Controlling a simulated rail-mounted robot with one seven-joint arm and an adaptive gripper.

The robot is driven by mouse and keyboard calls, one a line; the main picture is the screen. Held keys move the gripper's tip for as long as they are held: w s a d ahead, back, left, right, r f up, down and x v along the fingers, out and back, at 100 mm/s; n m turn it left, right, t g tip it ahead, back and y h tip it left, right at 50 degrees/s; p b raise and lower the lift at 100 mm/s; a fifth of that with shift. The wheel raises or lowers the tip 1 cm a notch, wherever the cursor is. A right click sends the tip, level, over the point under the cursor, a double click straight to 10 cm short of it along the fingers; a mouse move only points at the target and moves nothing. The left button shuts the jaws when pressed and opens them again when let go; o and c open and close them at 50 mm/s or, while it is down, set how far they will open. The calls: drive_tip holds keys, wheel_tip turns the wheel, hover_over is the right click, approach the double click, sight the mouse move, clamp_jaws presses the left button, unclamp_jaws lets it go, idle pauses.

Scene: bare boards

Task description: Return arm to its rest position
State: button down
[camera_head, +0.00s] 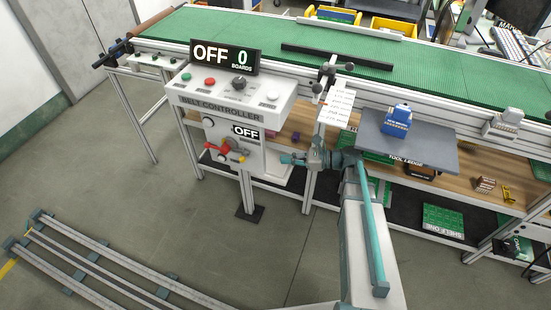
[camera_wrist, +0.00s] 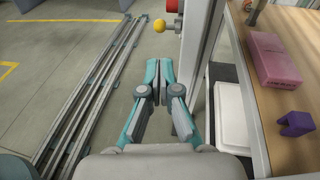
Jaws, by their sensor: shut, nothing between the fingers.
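My gripper (camera_head: 290,160) is at the end of my arm, beside the right side of the belt controller (camera_head: 228,105), in the head view. In the wrist view my gripper (camera_wrist: 160,70) has its fingers together with nothing between them. They point forward over the floor, left of a grey upright. The red and yellow handle (camera_head: 230,152) on the controller's lower panel is left of my gripper in the head view. Its yellow knob (camera_wrist: 159,26) is ahead of the fingertips in the wrist view, apart from them. The controller's signs read OFF, and the counter reads 0.
Floor rails (camera_head: 110,260) lie at lower left, with open floor (camera_head: 215,230) between them and the bench. A wooden shelf (camera_wrist: 285,115) holding a pink block (camera_wrist: 272,60) and a purple piece (camera_wrist: 297,123) is close right. A grey tray (camera_head: 435,150) holds a blue item (camera_head: 397,120).

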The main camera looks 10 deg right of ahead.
drive_tip(key=shift+s+d, duration=0.1)
drive_tip(key=shift+d, duration=0.35)
